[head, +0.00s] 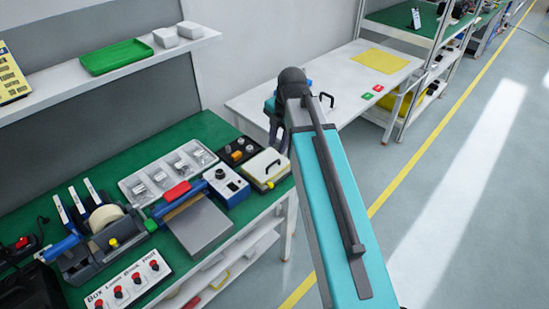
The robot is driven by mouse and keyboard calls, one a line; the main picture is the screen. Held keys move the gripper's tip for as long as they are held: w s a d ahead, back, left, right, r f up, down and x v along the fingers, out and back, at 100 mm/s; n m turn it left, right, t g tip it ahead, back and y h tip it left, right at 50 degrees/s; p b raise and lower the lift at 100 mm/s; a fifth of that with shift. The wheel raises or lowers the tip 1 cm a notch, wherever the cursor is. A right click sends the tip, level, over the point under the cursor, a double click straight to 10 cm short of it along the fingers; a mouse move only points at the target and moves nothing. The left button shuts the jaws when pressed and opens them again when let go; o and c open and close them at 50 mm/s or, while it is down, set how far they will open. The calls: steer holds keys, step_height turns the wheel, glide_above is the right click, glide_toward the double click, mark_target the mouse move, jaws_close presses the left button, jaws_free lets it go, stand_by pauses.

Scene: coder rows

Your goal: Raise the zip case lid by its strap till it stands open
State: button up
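My teal arm reaches up the middle of the head view. My gripper (279,130) is at its far end, a dark shape pointing down near the right end of the green bench, partly hidden by the arm. I cannot tell whether its fingers are open or shut. A dark, bag-like thing (28,288) is cut off at the lower left corner. I cannot tell for sure which is the zip case. No raised lid shows.
The green bench (212,126) also holds a blue-and-white control box (226,186), a tray of bags (150,190), a sealer with a grey plate (200,228), a tape dispenser (104,238) and a red-button panel (125,285). A white table (310,75) stands behind; open floor is right.

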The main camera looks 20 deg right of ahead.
mark_target(273, 163)
steer(key=shift+w+a+f+p, duration=0.15)
steer(key=shift+w+f+p, duration=0.1)
steer(key=shift+f, duration=1.2)
steer(key=shift+w+a+f+p, duration=0.15)
steer(key=shift+w+f+p, duration=0.15)
steer(key=shift+f, duration=1.2)
steer(key=shift+w+a+f+p, duration=0.15)
steer(key=shift+w+f+p, duration=0.1)
steer(key=shift+f, duration=1.2)
jaws_close()
